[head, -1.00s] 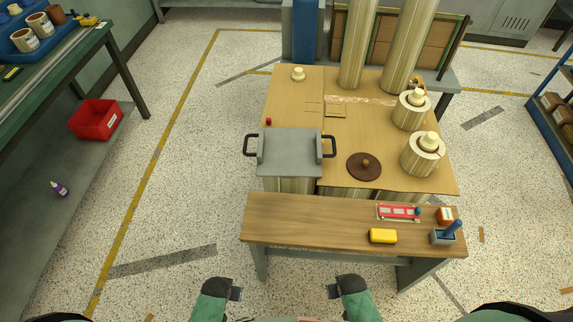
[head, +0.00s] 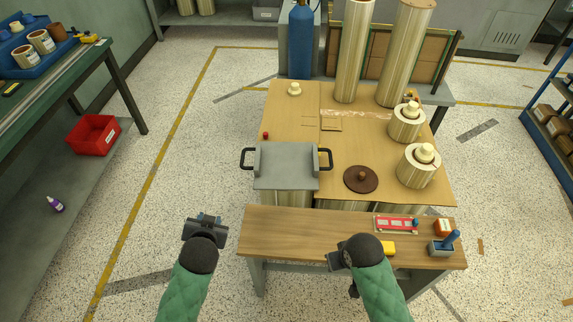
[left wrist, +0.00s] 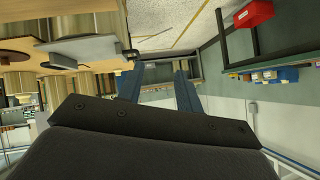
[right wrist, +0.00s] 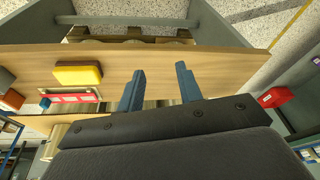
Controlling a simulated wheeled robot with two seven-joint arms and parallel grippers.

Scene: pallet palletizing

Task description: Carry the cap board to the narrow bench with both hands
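The cap board, a grey board (head: 287,165) with a black handle at each end, lies on the near left part of the cardboard-topped pallet load. The narrow bench (head: 300,229) with a wooden top stands just in front of it. My left gripper (head: 206,222) is open and empty, left of the bench and below the board's left handle (head: 247,159). My right gripper (head: 338,262) is over the bench's front edge. Its fingers (right wrist: 160,88) are apart with nothing between them in the right wrist view. The left wrist view also shows the left fingers (left wrist: 158,85) spread.
A brown disc (head: 361,179) and spools (head: 418,165) stand on the cardboard. The bench's left half is clear.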

